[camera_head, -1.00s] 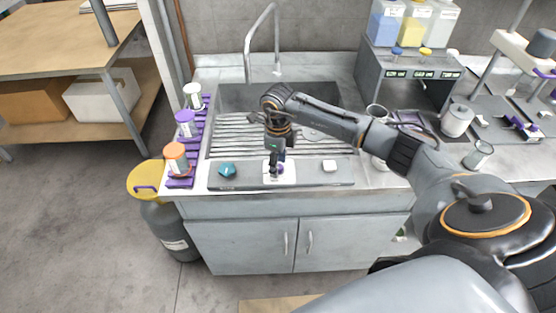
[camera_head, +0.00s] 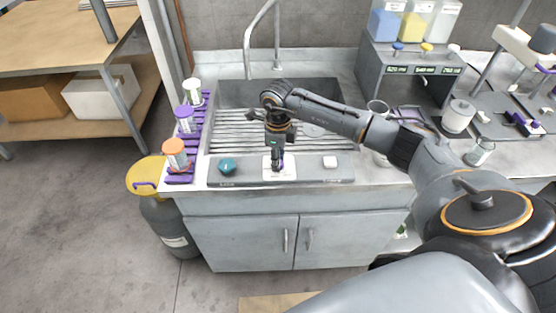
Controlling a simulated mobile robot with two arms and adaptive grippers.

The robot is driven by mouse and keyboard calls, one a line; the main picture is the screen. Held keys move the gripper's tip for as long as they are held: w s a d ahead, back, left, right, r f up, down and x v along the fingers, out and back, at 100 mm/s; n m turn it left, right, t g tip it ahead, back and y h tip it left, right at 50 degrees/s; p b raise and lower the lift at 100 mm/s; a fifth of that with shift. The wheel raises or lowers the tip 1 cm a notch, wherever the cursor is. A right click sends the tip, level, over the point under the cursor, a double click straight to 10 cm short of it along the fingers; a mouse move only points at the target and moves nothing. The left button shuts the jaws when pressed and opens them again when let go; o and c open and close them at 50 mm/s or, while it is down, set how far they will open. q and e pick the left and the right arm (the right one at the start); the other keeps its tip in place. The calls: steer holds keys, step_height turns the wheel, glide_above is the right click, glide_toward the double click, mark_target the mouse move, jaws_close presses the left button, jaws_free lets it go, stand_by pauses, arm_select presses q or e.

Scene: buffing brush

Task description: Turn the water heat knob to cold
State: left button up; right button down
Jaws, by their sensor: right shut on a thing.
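A grey control strip (camera_head: 305,173) runs along the front edge of the sink counter. A white plate (camera_head: 290,172) sits at its middle, and I take the control there to be the water heat knob. My right gripper (camera_head: 277,168) points down over this plate and is shut on the knob, which its fingers almost fully hide. The knob's pointer and the plate's markings cannot be read. A teal knob (camera_head: 227,166) is on the strip to the left, and a small white knob (camera_head: 330,162) is to the right. My left gripper is not in view.
The sink (camera_head: 235,95) with a tall faucet (camera_head: 248,45) lies behind the strip. A purple rack (camera_head: 180,179) with capped jars stands at the left. A white jar (camera_head: 459,116) and small glassware are on the right. My right arm crosses the counter's right half.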

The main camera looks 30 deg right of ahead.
steer(key=n+b, duration=0.5)
steer(key=b, duration=0.1)
steer(key=shift+f+n, duration=0.2)
steer(key=shift+n, duration=0.2)
steer(key=n+b, duration=0.3)
steer(key=shift+r+n+b, duration=0.2)
steer(key=shift+n+b, duration=0.6)
steer(key=shift+n, duration=0.4)
steer(key=c, duration=1.1)
jaws_free()
steer(key=shift+s, duration=0.1)
steer(key=shift+r, duration=0.1)
step_height(320, 180, up, 12)
